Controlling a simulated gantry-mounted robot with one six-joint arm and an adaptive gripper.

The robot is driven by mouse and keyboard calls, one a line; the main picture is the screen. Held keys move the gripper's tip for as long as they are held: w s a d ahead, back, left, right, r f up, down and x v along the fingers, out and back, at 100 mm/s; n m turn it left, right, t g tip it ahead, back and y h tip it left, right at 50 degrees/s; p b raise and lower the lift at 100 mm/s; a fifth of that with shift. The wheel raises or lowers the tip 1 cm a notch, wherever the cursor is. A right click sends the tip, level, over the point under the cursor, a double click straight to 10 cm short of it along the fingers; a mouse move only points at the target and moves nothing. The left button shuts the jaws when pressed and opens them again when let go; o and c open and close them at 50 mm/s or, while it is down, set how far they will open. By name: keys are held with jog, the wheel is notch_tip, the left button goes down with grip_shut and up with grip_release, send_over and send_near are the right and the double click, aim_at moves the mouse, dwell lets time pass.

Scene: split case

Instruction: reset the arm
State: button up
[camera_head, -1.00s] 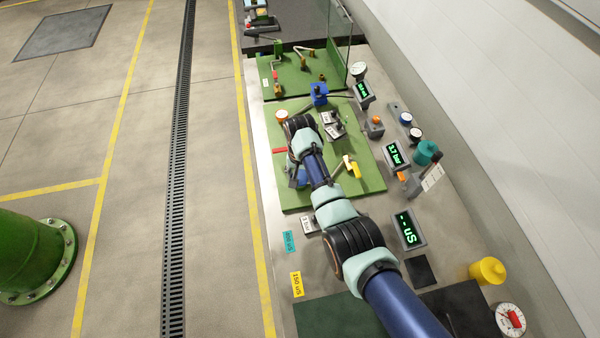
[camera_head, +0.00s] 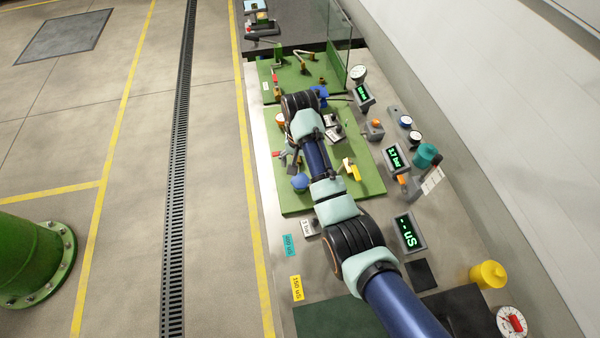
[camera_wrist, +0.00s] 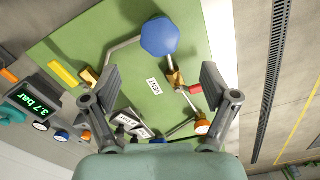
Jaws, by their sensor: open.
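My gripper (camera_wrist: 158,95) is open and empty in the wrist view, its two dark fingers spread wide above a green board. Below and between the fingers lie a small white label (camera_wrist: 154,87) and a brass fitting (camera_wrist: 175,78). A round blue knob (camera_wrist: 160,36) stands beyond the fingertips. In the head view my arm reaches from the lower right over the green board (camera_head: 290,202). Most of my gripper is hidden behind the arm there, with a dark finger (camera_head: 293,165) showing at its left side. The blue knob (camera_head: 300,182) shows left of the arm.
Displays reading "3.7 bar" (camera_head: 397,158) and "uS" (camera_head: 408,231) stand right of the board. A second green board (camera_head: 300,88) with a clear panel (camera_head: 340,45) lies beyond. A yellow-handled valve (camera_head: 352,168) is close to the arm.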

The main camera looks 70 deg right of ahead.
notch_tip(320, 180, up, 4)
jog(key=shift+f, duration=0.25)
dwell(0.5)
